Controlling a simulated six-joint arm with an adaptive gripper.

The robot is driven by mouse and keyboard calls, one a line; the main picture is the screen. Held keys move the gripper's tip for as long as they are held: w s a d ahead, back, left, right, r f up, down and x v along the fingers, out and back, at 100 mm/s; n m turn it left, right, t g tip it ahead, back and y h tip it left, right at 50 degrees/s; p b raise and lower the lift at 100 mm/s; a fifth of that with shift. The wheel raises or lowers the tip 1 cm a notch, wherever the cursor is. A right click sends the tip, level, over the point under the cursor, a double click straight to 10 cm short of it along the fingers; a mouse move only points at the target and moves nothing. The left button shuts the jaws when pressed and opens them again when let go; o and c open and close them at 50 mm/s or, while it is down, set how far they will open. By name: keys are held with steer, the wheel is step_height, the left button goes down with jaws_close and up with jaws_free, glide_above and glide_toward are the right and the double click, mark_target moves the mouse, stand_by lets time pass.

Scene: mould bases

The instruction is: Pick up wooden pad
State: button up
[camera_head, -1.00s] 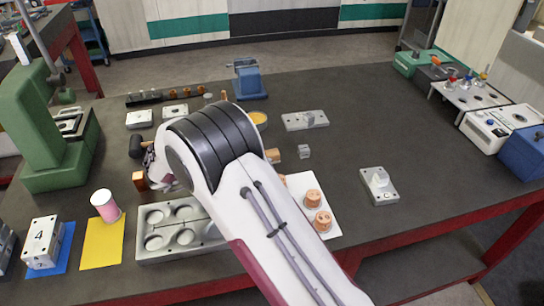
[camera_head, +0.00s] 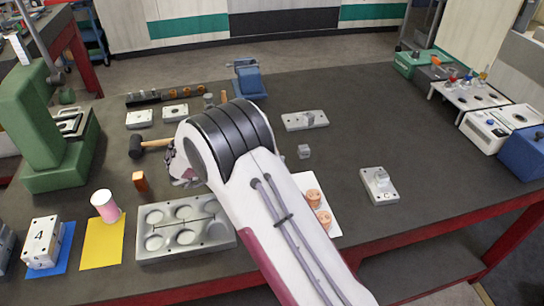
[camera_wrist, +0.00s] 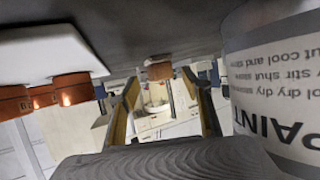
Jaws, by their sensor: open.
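The wooden pad (camera_wrist: 159,71) is a small brown block on the dark table, just beyond and between my fingertips in the wrist view. In the head view my arm hides it. My gripper (camera_wrist: 161,86) is open, with one finger on each side of the picture's middle and nothing between them. A gap seems to remain between the fingertips and the pad, but I cannot tell its exact size. The head view does not show the fingers, which are behind my arm.
A paint can (camera_wrist: 280,85) stands close at the right in the wrist view. A white plate (camera_wrist: 35,52) with several orange cylinders is at the left. In the head view a small metal cube (camera_head: 304,151), a mallet (camera_head: 137,147) and a grey mould base (camera_head: 150,245) lie around my arm.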

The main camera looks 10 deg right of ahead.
steer(key=shift+w+d+f, duration=0.15)
steer(key=shift+d, duration=0.2)
jaws_close()
stand_by(0.5)
step_height(320, 180, up, 10)
stand_by(0.6)
stand_by(0.5)
